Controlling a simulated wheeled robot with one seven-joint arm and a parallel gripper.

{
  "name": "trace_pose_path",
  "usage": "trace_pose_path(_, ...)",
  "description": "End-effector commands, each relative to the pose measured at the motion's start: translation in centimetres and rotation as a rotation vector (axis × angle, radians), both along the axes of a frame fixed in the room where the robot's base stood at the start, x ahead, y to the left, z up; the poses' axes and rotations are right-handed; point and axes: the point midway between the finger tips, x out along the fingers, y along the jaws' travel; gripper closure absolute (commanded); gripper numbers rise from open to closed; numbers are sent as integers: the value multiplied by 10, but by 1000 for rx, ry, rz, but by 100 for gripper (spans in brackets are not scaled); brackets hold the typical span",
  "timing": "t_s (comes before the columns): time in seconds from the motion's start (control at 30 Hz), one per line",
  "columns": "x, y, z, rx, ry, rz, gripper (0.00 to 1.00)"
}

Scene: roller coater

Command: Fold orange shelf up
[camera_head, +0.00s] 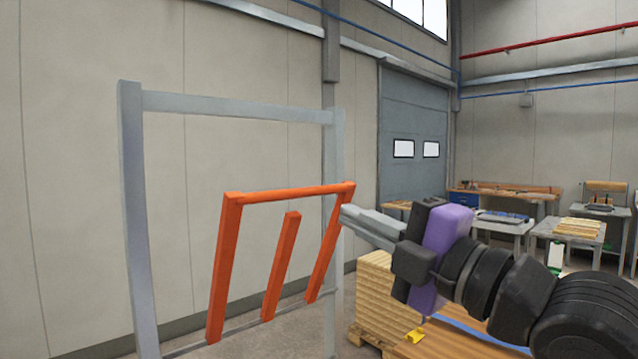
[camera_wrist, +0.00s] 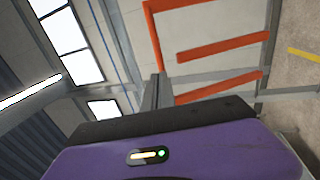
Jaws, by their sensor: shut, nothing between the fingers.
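The orange shelf (camera_head: 281,193) is a frame of a top bar, two side bars and a shorter middle bar. It sits within a grey upright metal frame (camera_head: 134,215) and slopes, its top bar raised and its lower ends near the grey lower crossbar. My gripper (camera_head: 345,214) is shut and empty, its fingertips close to the right top corner of the shelf; I cannot tell if they touch. In the wrist view the orange bars (camera_wrist: 222,47) show beyond my fingers (camera_wrist: 157,80).
A pallet of stacked boards (camera_head: 377,290) stands on the floor below my arm. A wooden tabletop (camera_head: 450,345) is at the lower right. Workbenches (camera_head: 505,228) stand further back. A wall is behind the frame.

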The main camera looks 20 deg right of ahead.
Motion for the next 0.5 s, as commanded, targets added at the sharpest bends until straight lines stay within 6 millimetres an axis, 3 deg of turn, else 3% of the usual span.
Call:
trace_pose_path(0.3, 54, 18, 14, -1, 2, 1, 100)
trace_pose_path(0.5, 71, 23, 17, 0, 0, 0, 100)
